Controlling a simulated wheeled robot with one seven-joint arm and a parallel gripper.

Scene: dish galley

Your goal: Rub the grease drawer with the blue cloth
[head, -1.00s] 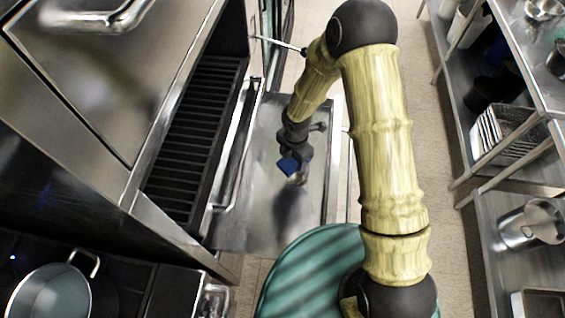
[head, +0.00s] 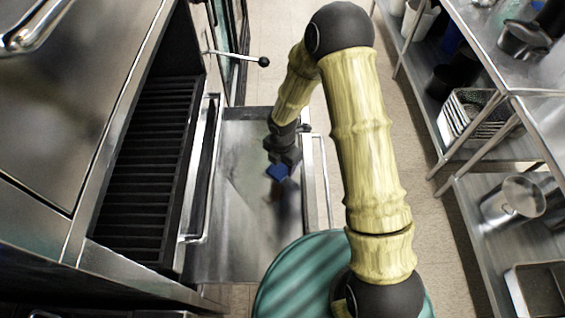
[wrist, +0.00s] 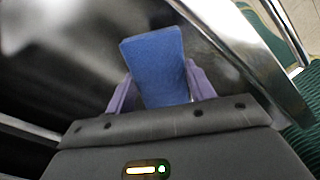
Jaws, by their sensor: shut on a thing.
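The blue cloth (head: 278,172) is a small folded pad; it also shows in the wrist view (wrist: 155,62), standing out between two purple-grey fingers. My gripper (head: 281,163) is shut on the cloth, over the drawer's right half in the head view. The grease drawer (head: 228,235) is a wide, shiny metal tray, pulled out beside the dark grill. A dark reflection or smear shows on its surface just below the cloth. I cannot tell whether the cloth touches the metal.
The black slatted grill (head: 145,165) and its steel frame stand left of the drawer. A lever with a black knob (head: 263,62) juts out above it. A steel shelf rack (head: 470,170) with pots and a wire basket stands right. Open floor (head: 395,160) lies between.

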